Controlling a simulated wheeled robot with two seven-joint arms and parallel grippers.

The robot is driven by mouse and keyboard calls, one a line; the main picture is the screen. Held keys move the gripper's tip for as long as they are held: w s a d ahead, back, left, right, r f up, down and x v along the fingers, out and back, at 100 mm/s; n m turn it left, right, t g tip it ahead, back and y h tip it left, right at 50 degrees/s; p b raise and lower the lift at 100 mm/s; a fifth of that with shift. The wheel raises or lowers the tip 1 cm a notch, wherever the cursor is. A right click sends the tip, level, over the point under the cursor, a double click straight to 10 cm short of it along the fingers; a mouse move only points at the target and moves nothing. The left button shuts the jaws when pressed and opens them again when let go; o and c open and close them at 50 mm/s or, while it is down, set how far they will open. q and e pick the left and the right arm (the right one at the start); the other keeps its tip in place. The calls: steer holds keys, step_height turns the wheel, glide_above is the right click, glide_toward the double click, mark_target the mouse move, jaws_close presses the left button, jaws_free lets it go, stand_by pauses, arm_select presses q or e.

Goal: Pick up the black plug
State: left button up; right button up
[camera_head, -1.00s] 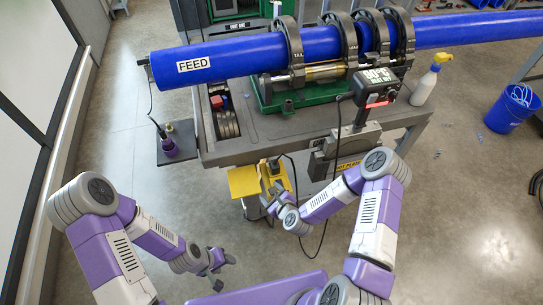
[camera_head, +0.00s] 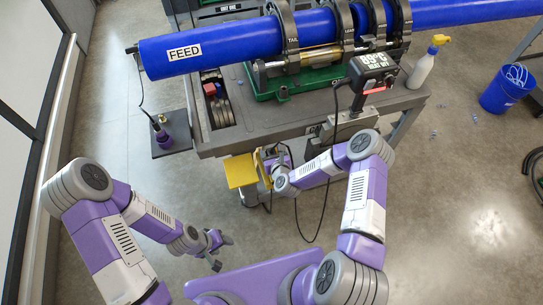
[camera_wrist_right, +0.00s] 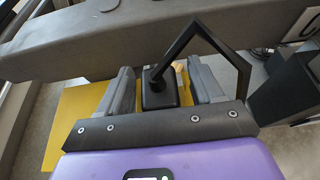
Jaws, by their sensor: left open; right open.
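The black plug (camera_wrist_right: 158,92) shows in the right wrist view with its black cable bending up and to the right. It stands in front of a yellow surface (camera_wrist_right: 72,125). My right gripper (camera_wrist_right: 162,88) is open, with one grey finger on each side of the plug and a visible gap to each. In the head view my right gripper (camera_head: 270,170) is beside the yellow bracket (camera_head: 240,171) under the cart's front edge. The plug is too small and covered to make out there. My left gripper (camera_head: 216,250) is open and empty, low over the floor.
The grey cart top (camera_head: 255,128) overhangs the right gripper; its edge also crosses the right wrist view (camera_wrist_right: 100,45). A black cable (camera_head: 318,215) hangs in a loop beside the right arm. The heater display (camera_head: 373,72) is above. Floor at left is clear.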

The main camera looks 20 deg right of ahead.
steer(key=shift+w+f, duration=0.15)
steer(key=shift+w, duration=0.2)
steer(key=c, duration=1.1)
